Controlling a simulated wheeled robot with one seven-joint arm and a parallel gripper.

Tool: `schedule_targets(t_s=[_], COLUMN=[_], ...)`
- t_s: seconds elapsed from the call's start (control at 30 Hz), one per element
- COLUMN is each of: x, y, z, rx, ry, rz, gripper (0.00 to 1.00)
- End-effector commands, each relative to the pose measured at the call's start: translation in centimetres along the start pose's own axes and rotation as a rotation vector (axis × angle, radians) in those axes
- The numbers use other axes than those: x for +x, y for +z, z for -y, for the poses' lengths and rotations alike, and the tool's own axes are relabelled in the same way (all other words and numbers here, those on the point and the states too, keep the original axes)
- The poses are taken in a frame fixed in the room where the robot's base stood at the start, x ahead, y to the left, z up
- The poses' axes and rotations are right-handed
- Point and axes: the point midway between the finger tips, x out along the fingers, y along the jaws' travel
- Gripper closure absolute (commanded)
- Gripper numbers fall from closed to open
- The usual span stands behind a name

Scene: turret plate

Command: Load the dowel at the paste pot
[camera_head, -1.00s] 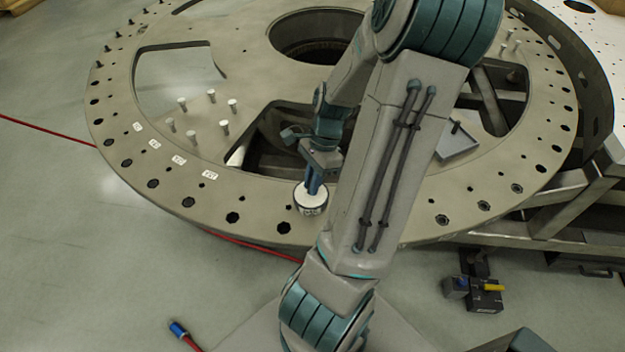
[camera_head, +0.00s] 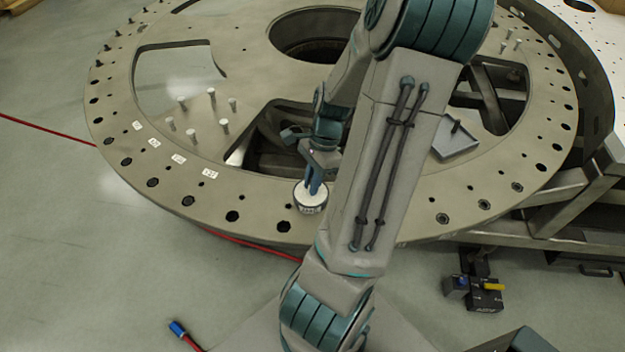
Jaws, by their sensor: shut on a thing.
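The paste pot (camera_head: 311,204) is a small dark-sided round pot with a white top and pale marks on its side. It stands on the near rim of the large turret plate (camera_head: 262,203). My gripper (camera_head: 314,187) points down right over the pot, its blue fingers at or in the white top. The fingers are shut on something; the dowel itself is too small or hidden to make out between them. Whether the tips touch the paste I cannot tell.
Several upright pins (camera_head: 196,134) stand on the plate left of my gripper. A grey tray (camera_head: 456,140) with a dark peg lies to the right. Large cut-outs open behind the pot. Bolt holes and white labels (camera_head: 180,159) line the rim. My arm hides part of the plate.

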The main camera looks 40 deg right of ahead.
Motion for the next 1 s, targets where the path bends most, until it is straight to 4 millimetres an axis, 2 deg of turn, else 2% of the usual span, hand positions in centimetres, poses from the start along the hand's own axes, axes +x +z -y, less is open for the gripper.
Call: schedule_targets(t_s=[0.4, 1.0], x=[0.0, -4.7], y=[0.0, 1.6], z=[-0.1, -0.7], rx=[0.001, 0.0], ry=[0.002, 0.0], rz=[0.002, 0.0], gripper=[1.0, 1.0])
